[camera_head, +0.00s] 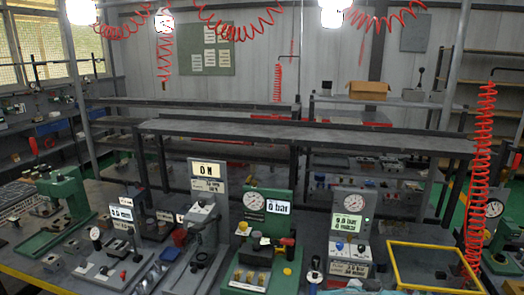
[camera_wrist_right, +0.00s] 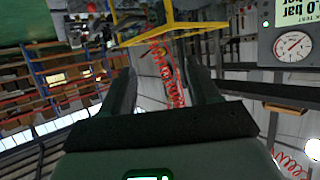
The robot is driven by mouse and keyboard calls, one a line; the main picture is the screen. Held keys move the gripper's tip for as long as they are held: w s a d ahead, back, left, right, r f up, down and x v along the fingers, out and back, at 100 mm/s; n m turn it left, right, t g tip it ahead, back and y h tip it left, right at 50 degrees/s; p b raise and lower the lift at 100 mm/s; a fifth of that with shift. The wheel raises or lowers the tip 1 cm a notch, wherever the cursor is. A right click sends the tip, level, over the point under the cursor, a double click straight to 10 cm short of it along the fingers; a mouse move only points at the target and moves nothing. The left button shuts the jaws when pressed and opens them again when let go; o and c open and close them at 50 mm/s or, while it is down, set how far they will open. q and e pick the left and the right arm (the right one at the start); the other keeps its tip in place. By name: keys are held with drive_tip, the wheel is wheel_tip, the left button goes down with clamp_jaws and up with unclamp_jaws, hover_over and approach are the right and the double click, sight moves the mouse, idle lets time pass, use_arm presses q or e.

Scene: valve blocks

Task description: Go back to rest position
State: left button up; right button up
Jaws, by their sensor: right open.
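In the right wrist view my right gripper (camera_wrist_right: 163,82) shows its two dark fingers spread apart, with nothing between them. Behind the gap are a coiled red hose and a yellow frame (camera_wrist_right: 172,32). A gauge panel (camera_wrist_right: 293,46) is at the upper right of that view, turned over. In the head view neither gripper can be made out. A green station (camera_head: 264,225) with a round gauge and a "0 bar" display stands at the centre of the bench. A grey station (camera_head: 350,235) with a gauge and lit display stands to its right.
A yellow-rimmed frame (camera_head: 436,248) lies at the right of the bench. A green press (camera_head: 62,205) stands at the left. A grey press (camera_head: 205,225) stands left of centre. A red coiled hose (camera_head: 481,170) hangs at the right.

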drive_tip(key=s+a+f+n+t+y+b, duration=0.1)
drive_tip(key=s+a+f+n+y+b, duration=0.35)
drive_tip(key=f, duration=0.75)
drive_tip(key=s+a+f+n+y+b, duration=0.1)
drive_tip(key=s+a+f+n+y, duration=0.2)
drive_tip(key=s+a+f+y, duration=0.7)
drive_tip(key=s+a+f+n+g+b, duration=0.1)
drive_tip(key=s+a+f+g, duration=0.1)
drive_tip(key=s, duration=0.4)
drive_tip(key=s+a+f+n+g+y+b, duration=0.1)
drive_tip(key=s+a+f+g, duration=0.1)
drive_tip(key=s+f, duration=0.2)
drive_tip(key=s+a+f+n+g+b, duration=0.1)
drive_tip(key=s+a+f+g, duration=0.1)
drive_tip(key=s, duration=0.7)
wheel_tip(320, 180, down, 2)
drive_tip(key=shift+s+f+g+b, duration=0.1)
drive_tip(key=shift+s+g+b, duration=0.1)
drive_tip(key=shift+g+b, duration=0.25)
drive_tip(key=shift+y, duration=0.25)
